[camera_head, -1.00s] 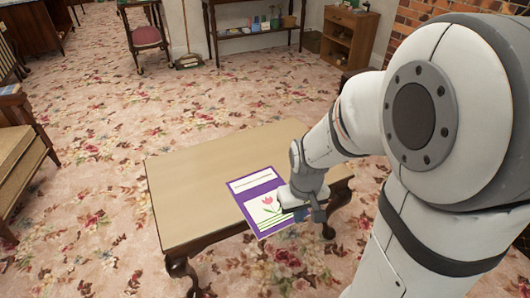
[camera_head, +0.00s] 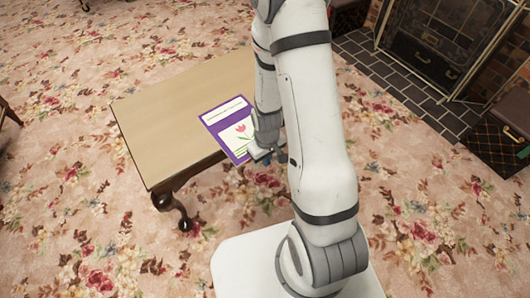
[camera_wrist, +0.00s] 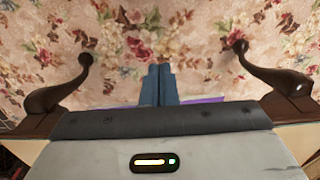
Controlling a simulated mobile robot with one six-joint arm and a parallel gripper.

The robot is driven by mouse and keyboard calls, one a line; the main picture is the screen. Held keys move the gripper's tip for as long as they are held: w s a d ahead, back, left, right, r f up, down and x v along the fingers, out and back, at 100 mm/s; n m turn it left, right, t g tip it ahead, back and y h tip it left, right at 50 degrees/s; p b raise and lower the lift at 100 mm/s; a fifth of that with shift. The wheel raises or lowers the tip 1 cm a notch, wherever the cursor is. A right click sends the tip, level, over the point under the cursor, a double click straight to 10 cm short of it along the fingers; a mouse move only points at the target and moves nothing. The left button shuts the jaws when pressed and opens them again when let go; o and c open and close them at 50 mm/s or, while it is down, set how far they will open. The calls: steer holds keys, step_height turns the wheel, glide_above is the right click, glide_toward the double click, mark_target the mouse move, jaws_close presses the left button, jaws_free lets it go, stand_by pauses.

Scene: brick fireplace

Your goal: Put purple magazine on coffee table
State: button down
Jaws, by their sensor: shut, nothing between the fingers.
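The purple magazine (camera_head: 222,116), with a white title band and a pink tulip on its cover, is at the coffee table's (camera_head: 150,110) near right part. Its near corner reaches past the table's front edge. My gripper (camera_head: 273,157) is at the magazine's right side and hides part of it. In the wrist view my gripper (camera_wrist: 158,84) is shut with its two blue-grey fingers together and nothing between them. Thin purple strips of the magazine (camera_wrist: 203,100) show beside the fingers, and two dark table legs (camera_wrist: 62,92) stand at either side.
The floor is a floral carpet (camera_head: 70,235), clear around the table's left and near sides. A brick fireplace with a dark screen (camera_head: 440,45) and a dark tile hearth (camera_head: 395,75) is at the upper right. A dark box (camera_head: 500,140) stands at the right.

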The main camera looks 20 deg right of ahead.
steer(key=shift+w+a+f+b, duration=0.2)
steer(key=shift+w+a+f, duration=0.1)
steer(key=shift+w+f, duration=0.55)
steer(key=shift+w+a+f+b, duration=0.25)
steer(key=shift+w+f, duration=0.25)
steer(key=shift+w, duration=0.55)
steer(key=shift+a, duration=0.1)
